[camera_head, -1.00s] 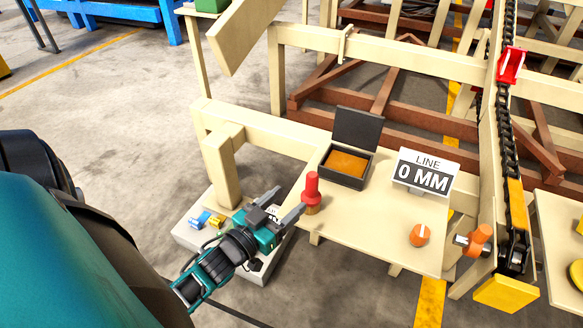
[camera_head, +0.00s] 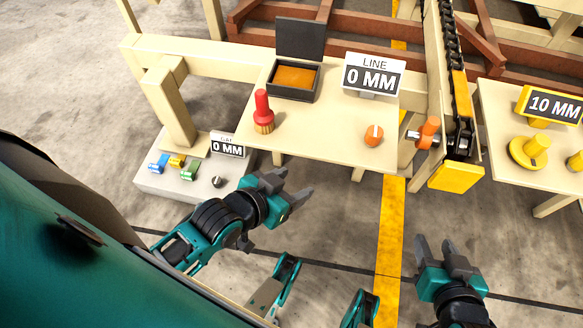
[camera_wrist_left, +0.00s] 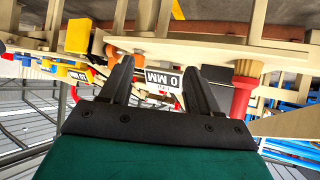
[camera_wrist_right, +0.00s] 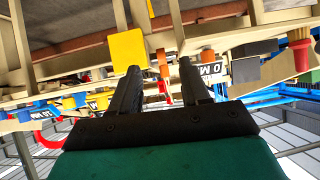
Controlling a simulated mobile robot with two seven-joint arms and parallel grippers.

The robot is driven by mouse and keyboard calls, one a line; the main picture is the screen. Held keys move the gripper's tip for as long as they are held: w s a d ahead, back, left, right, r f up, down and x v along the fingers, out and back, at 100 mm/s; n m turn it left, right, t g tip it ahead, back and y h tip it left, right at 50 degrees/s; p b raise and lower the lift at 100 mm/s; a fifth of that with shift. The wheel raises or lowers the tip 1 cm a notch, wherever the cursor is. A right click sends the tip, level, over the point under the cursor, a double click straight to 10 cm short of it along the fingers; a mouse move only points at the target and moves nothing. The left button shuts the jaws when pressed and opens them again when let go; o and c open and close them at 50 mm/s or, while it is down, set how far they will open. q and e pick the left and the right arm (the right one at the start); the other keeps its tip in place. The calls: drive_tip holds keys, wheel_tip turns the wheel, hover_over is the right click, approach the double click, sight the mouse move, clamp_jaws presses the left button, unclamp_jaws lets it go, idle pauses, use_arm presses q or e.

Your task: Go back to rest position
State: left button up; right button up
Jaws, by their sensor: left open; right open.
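My left gripper (camera_head: 290,194) is open and empty, in front of the beige work table (camera_head: 330,125) and apart from it. In the left wrist view its two fingers (camera_wrist_left: 160,85) stand apart with nothing between them. My right gripper (camera_head: 435,255) is open and empty at the lower right, over the floor beside the yellow floor stripe. Its fingers also stand apart in the right wrist view (camera_wrist_right: 160,85). A red-topped marker with a bristled base (camera_head: 263,112) stands upright on the table, free of both grippers.
The table holds an open dark box (camera_head: 294,93), a LINE 0 MM sign (camera_head: 373,74) and an orange knob (camera_head: 373,135). A grey block (camera_head: 160,182) with small coloured parts stands left. A yellow-knobbed table (camera_head: 500,130) stands right. The floor in front is clear.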

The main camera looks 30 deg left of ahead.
use_arm(q)
drive_tip(key=s+a+r+y+p, duration=0.1)
drive_tip(key=a+r+p, duration=0.2)
drive_tip(key=r+p, duration=0.7)
drive_tip(key=p, duration=0.4)
drive_tip(key=shift+s, duration=0.25)
use_arm(e)
drive_tip(key=s+d+r+h, duration=0.1)
drive_tip(key=d+r, duration=0.2)
drive_tip(key=r, duration=0.7)
drive_tip(key=shift+s, duration=0.25)
use_arm(q)
drive_tip(key=shift+d, duration=0.1)
use_arm(e)
drive_tip(key=shift+a, duration=0.1)
